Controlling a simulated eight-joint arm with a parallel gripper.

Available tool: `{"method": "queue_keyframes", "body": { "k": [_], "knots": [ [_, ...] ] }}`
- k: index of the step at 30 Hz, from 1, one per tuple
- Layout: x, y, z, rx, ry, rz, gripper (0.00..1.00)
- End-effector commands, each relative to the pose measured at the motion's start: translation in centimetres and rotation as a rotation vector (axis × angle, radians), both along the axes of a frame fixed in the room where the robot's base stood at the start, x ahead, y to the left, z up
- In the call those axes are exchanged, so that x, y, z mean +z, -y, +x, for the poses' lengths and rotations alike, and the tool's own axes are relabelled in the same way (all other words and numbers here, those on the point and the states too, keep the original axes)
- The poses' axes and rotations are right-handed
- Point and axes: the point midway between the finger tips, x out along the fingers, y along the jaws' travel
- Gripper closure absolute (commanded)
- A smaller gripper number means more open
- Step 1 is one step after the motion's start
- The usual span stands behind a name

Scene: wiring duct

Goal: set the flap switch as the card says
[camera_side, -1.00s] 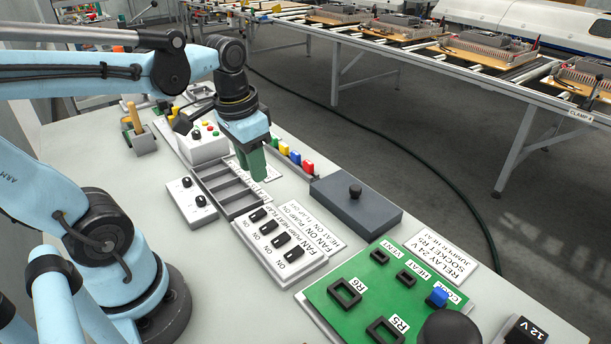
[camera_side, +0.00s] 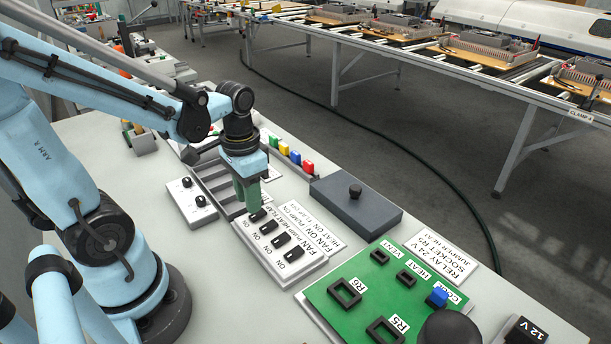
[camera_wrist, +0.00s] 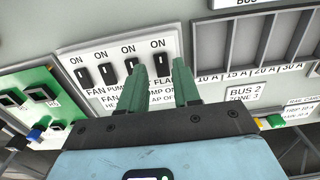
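The white switch panel (camera_side: 278,244) carries a row of black switches marked FAN, PUMP, HEAT and FLAP, each with ON at one end. The flap switch (camera_wrist: 162,64) is the rightmost in the wrist view and the farthest in the side view (camera_side: 258,215). My gripper (camera_wrist: 160,78) has its green fingers apart, one on each side of the flap switch as seen in the wrist view. In the side view, my gripper (camera_side: 247,208) points down at that end of the panel. I cannot tell whether it touches. The card (camera_side: 314,222) lies beside the panel; my fingers partly hide its text in the wrist view.
A grey box with a black knob (camera_side: 355,200) stands behind the card. A green board with sockets (camera_side: 375,285) lies at the right. A slotted tray (camera_side: 213,182) and a white two-knob box (camera_side: 191,203) stand on the left. Coloured blocks (camera_side: 294,158) line up behind.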

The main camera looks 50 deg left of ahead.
Motion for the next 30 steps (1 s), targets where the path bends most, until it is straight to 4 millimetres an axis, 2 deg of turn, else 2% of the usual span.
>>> {"method": "queue_keyframes", "body": {
  "k": [6, 12, 25, 26, 30],
  "knots": [
    [-2.1, 0.0, 0.0, 0.0, 0.0, 0.0, 0.68],
    [-3.4, 0.0, 0.0, 0.0, 0.0, 0.0, 0.68],
    [-3.8, 0.0, 0.0, 0.0, 0.0, 0.0, 0.68],
    [-3.8, 0.0, 0.0, 0.0, 0.0, 0.0, 0.7],
    [-3.8, 0.0, 0.0, 0.0, 0.0, 0.0, 0.91]
  ]
}}
